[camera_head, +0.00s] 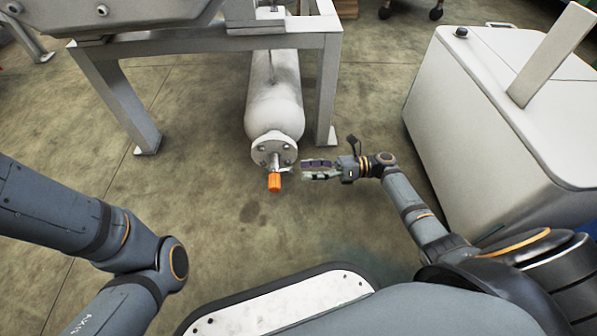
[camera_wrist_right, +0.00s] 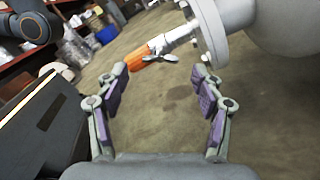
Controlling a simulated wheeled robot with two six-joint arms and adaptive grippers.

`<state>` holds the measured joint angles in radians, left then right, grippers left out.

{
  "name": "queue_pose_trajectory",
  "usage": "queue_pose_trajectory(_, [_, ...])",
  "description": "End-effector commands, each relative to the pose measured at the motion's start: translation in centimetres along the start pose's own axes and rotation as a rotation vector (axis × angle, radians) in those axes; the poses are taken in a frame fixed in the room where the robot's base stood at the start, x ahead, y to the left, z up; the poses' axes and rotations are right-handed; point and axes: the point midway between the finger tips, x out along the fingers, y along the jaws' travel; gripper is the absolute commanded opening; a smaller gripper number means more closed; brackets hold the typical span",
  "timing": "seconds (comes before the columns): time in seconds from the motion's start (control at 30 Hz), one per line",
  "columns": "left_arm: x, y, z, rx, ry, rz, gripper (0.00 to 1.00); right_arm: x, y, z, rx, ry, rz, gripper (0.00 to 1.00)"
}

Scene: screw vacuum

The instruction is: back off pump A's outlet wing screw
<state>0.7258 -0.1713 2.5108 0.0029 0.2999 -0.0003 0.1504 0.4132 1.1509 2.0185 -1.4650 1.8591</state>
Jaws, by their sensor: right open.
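Pump A, a white cylinder (camera_head: 273,98), ends in a bolted round flange (camera_head: 260,152) with a short metal outlet fitting and an orange cap (camera_head: 274,182). The small metal wing screw (camera_wrist_right: 170,58) sticks out beside the orange cap (camera_wrist_right: 138,58) in the right wrist view; it is tiny in the head view. My right gripper (camera_head: 304,170) is just right of the outlet, open and empty. In the wrist view its purple-padded fingers (camera_wrist_right: 158,70) stand wide apart, with the wing screw showing beyond the gap between the tips, not touched. My left arm shows, but its gripper is out of view.
A grey metal frame (camera_head: 120,105) stands over the cylinder, with a leg (camera_head: 327,95) close to the right of it. A large white cabinet (camera_head: 480,120) is at the right. The floor (camera_head: 215,210) around the outlet is clear.

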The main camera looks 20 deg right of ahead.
Motion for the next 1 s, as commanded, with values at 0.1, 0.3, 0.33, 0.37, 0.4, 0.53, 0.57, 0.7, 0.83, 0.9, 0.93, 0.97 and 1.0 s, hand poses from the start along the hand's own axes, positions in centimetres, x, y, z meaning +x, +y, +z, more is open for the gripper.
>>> queue_pose_trajectory(0.1, [-1.4,-0.2,-0.6,0.001,0.0,0.0,0.0,2.0,-0.2,-0.4,-0.001,-0.001,0.001,0.68])
queue_pose_trajectory(0.3, [-1.7,-0.2,-0.7,0.002,0.0,0.0,0.0,3.4,-0.1,-0.1,-0.001,0.0,-0.001,0.68])
queue_pose_trajectory(0.33, [-1.7,-0.2,-0.7,0.002,0.0,0.0,0.0,3.5,-0.1,-0.1,-0.001,0.0,-0.002,0.68])
queue_pose_trajectory(0.37, [-1.7,-0.2,-0.7,0.002,0.0,0.0,0.0,3.5,0.0,0.0,-0.001,0.0,-0.002,0.68])
queue_pose_trajectory(0.4, [-1.7,-0.2,-0.7,0.002,0.0,0.0,0.0,3.5,0.0,0.0,0.0,0.0,-0.002,0.68])
queue_pose_trajectory(0.53, [-1.7,-0.2,-0.7,0.002,0.0,0.0,0.0,3.4,0.0,0.0,0.0,0.001,-0.002,0.68])
queue_pose_trajectory(0.57, [-1.6,-0.2,-0.7,0.002,0.0,0.0,0.0,3.4,0.0,0.0,0.0,0.001,-0.002,0.64])
queue_pose_trajectory(0.7, [-1.7,-0.2,-0.7,0.002,0.0,0.0,0.0,3.4,0.0,0.0,-0.001,0.001,-0.002,0.45])
queue_pose_trajectory(0.83, [-1.7,-0.2,-0.7,0.002,0.0,0.0,0.0,3.4,0.0,0.0,-0.001,0.001,-0.002,0.27])
queue_pose_trajectory(0.9, [-1.7,-0.2,-0.7,0.002,0.0,0.0,0.0,3.4,0.0,0.0,-0.001,0.001,-0.001,0.18])
queue_pose_trajectory(0.93, [-1.7,-0.2,-0.7,0.002,0.0,0.0,0.0,3.4,0.0,0.0,-0.001,0.001,-0.001,0.14])
queue_pose_trajectory(0.97, [-1.7,-0.2,-0.7,0.002,0.0,0.0,0.0,3.4,0.0,0.0,-0.001,0.001,-0.001,0.13])
queue_pose_trajectory(1.0, [-1.6,-0.2,-0.7,0.002,0.0,0.0,0.0,3.4,0.0,0.0,-0.001,0.001,-0.001,0.13])
